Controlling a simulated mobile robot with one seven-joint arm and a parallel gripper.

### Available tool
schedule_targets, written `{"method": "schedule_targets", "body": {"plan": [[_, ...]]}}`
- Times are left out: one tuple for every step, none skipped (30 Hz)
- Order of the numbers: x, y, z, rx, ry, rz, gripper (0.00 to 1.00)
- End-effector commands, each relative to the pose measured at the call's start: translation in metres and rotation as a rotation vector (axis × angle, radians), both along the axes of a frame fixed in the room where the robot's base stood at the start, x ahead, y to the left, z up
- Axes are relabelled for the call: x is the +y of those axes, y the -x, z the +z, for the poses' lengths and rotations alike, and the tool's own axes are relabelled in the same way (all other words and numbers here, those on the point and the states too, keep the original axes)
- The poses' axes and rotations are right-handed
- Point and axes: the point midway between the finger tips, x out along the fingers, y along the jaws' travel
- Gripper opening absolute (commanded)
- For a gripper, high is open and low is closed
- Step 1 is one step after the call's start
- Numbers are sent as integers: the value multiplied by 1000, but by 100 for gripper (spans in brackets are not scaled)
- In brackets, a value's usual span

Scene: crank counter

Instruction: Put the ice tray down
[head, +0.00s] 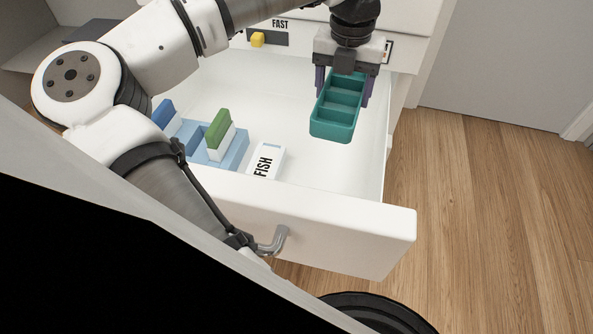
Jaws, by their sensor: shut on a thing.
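The ice tray (333,127) is teal with several compartments in a row. My gripper (344,88) points down over the right back part of the open white drawer. It is shut on the ice tray, with its dark fingers on the tray's two long sides. The tray seems to hang inside or above the drawer; I cannot tell whether it touches the drawer floor (318,165).
In the drawer's left part sits a light blue holder (236,155) with a blue block (164,113) and a green-topped block (217,130). A white box marked FISH (266,163) lies beside it. The drawer front (340,228) has a metal handle (276,241). The drawer floor's right side is clear. A yellow knob (257,40) sits behind, by the word FAST.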

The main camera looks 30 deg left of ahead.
Motion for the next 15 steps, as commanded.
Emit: {"method": "schedule_targets", "body": {"plan": [[1, 2, -3, -1, -2, 28, 33], [1, 3, -3, 0, -2, 40, 33], [2, 4, -4, 0, -2, 54, 33], [2, 5, -7, 1, -2, 60, 33], [2, 5, -11, 1, -2, 64, 33], [2, 5, -18, 3, -1, 66, 33], [2, 6, -25, 4, -1, 66, 33], [1, 6, -32, 4, 0, 65, 33], [2, 5, -43, 2, -1, 65, 33], [1, 5, -52, 3, 0, 65, 33], [1, 6, -61, 4, 1, 65, 33], [1, 5, -71, 3, 0, 64, 33], [1, 5, -79, 2, 0, 64, 33], [1, 5, -88, 3, 1, 64, 33], [1, 5, -98, 2, 0, 63, 33]]}}
